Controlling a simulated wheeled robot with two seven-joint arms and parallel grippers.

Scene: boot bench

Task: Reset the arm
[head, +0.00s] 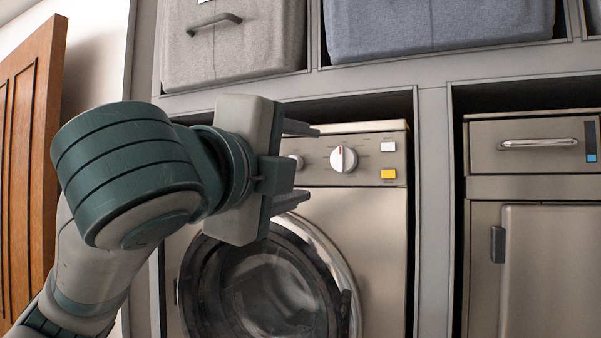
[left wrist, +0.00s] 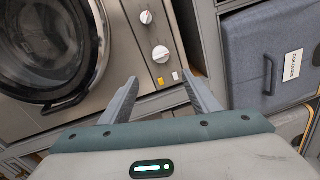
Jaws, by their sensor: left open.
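My left gripper (head: 313,163) is raised in front of the washing machine (head: 375,225), with its two fingers spread and pointing right, across the control panel. Nothing is between the fingers. In the left wrist view the left gripper (left wrist: 160,76) also shows spread and empty, with the machine's panel beyond its tips. My left arm comes up from the lower left and covers part of the machine. I cannot tell whether the fingers touch the panel. My right gripper is in neither view.
The panel has a white dial (head: 343,159) and a yellow button (head: 388,173). The round glass door (head: 265,300) looks shut. Grey (head: 235,50) and blue (head: 440,25) fabric bins sit on the shelf above. A metal cabinet (head: 550,250) stands right; a wooden door (head: 30,150) is at left.

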